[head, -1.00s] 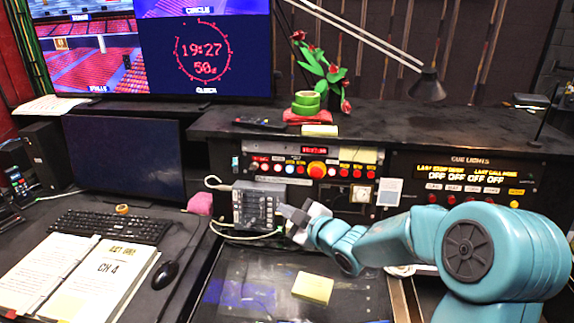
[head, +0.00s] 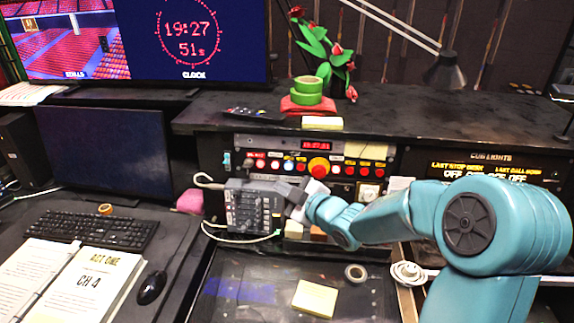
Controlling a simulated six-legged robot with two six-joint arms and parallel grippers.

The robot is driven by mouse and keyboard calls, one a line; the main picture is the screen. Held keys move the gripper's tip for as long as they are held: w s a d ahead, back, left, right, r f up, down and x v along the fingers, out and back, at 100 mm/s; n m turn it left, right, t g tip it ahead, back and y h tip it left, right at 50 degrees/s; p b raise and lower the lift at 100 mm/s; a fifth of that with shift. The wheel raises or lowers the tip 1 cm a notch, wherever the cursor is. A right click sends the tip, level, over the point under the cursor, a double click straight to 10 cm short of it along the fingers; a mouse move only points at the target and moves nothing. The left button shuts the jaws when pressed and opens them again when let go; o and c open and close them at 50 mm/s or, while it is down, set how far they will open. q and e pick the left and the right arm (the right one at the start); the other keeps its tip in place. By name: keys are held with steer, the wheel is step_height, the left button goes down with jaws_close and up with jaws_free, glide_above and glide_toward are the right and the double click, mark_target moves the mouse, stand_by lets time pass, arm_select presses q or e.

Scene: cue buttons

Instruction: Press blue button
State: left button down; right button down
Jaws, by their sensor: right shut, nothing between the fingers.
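A row of small buttons runs along the front panel under a red digital display (head: 317,146). Most of them look red, with a small pale bluish button (head: 288,166) left of the large orange-red button (head: 319,167). My right gripper (head: 256,184) comes in from the right, shut and empty, its dark fingers pointing left. The fingers appear just below the button row, over the top of a grey box with keys (head: 245,208). I cannot tell whether they touch anything. My left gripper is not in view.
Green tape rolls (head: 308,90), a remote (head: 254,115) and a yellow note pad (head: 322,123) lie on the shelf above the panel. A yellow sticky pad (head: 314,298) and a tape roll (head: 356,272) lie on the desk below. A keyboard (head: 104,230) is at the left.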

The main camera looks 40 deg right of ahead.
mark_target(289, 166)
steer(key=w+d+p, duration=0.1)
steer(key=d, duration=0.1)
steer(key=w+d+p, duration=0.1)
steer(key=w+d, duration=0.1)
steer(key=w+d+f+p, duration=0.1)
steer(key=w+d, duration=0.1)
steer(key=shift+d, duration=0.35)
steer(key=shift+s, duration=0.1)
steer(key=shift+f, duration=0.1)
stand_by(0.3)
stand_by(0.5)
